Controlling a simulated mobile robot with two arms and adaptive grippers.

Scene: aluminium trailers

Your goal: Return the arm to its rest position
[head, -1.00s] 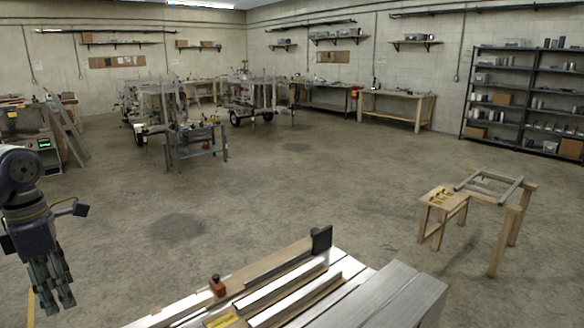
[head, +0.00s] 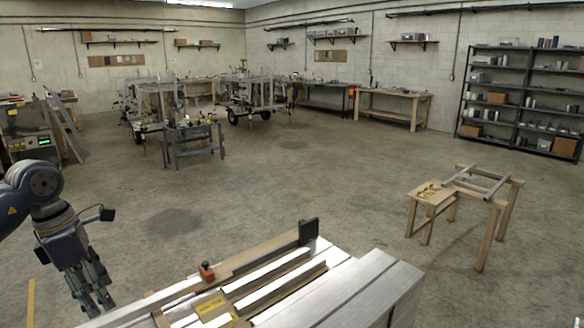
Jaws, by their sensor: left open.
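My left gripper (head: 97,292) hangs at the lower left of the head view, fingers pointing down. It is open, and nothing shows between its fingers. It is left of the bench with aluminium profiles (head: 345,290) and appears apart from it. My left arm (head: 35,190) comes in from the left edge. My right gripper is not in view.
The bench at the bottom carries an orange-and-black clamp (head: 207,271) and a black upright stop (head: 308,231). A small wooden stand (head: 466,200) holds a frame at right. Trailers (head: 255,97) and a metal shelf (head: 525,95) stand behind. The middle floor is clear.

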